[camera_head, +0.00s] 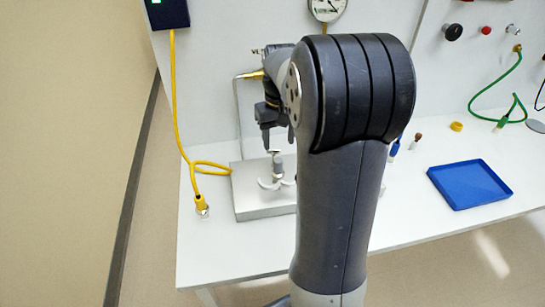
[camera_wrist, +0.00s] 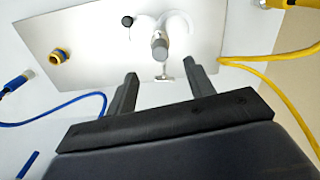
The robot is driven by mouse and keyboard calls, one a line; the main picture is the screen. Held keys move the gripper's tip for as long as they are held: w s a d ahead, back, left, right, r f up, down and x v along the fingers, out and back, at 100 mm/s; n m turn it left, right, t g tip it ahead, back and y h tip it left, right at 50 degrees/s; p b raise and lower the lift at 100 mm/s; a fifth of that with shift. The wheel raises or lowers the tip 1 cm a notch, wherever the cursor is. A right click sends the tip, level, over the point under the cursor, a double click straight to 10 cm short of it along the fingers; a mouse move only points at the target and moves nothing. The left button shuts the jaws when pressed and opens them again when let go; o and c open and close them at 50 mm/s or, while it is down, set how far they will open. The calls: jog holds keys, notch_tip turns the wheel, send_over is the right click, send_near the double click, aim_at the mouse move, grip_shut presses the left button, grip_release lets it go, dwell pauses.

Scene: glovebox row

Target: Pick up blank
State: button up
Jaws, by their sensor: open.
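A small grey cylindrical piece with a thin T-shaped end (camera_wrist: 159,50), which looks like the blank, sits by a white curved holder (camera_wrist: 181,22) on a metal plate. In the head view the grey piece (camera_head: 277,168) stands upright over the holder's white prongs. My gripper (camera_wrist: 160,70) is open and empty, its two fingers on either side of the T-shaped end in the wrist view. In the head view my gripper (camera_head: 278,145) hangs just above the piece. I cannot tell whether the fingers touch it. My arm hides part of the plate.
The metal plate (camera_head: 250,208) lies on a white bench. A yellow cable (camera_head: 174,110) runs left of it. A blue tray (camera_head: 468,184), a yellow ring (camera_head: 457,127) and a green cable (camera_head: 490,90) are at the right. A yellow fitting (camera_wrist: 59,57) and black knob (camera_wrist: 127,21) are on the plate.

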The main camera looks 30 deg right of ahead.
aim_at(278, 159)
notch_tip(278, 159, down, 4)
jog(key=shift+s+f, duration=0.1)
jog(key=shift+w+d+f+p, duration=0.1)
jog(key=shift+f+p, duration=0.15)
jog(key=shift+f, duration=0.75)
jog(key=shift+w+a+f+p, duration=0.15)
jog(key=shift+f+p, duration=0.1)
jog(key=shift+f, duration=0.8)
jog(key=shift+w+d+f+p, duration=0.15)
jog(key=shift+f+p, duration=0.1)
jog(key=shift+f, duration=0.75)
grip_shut()
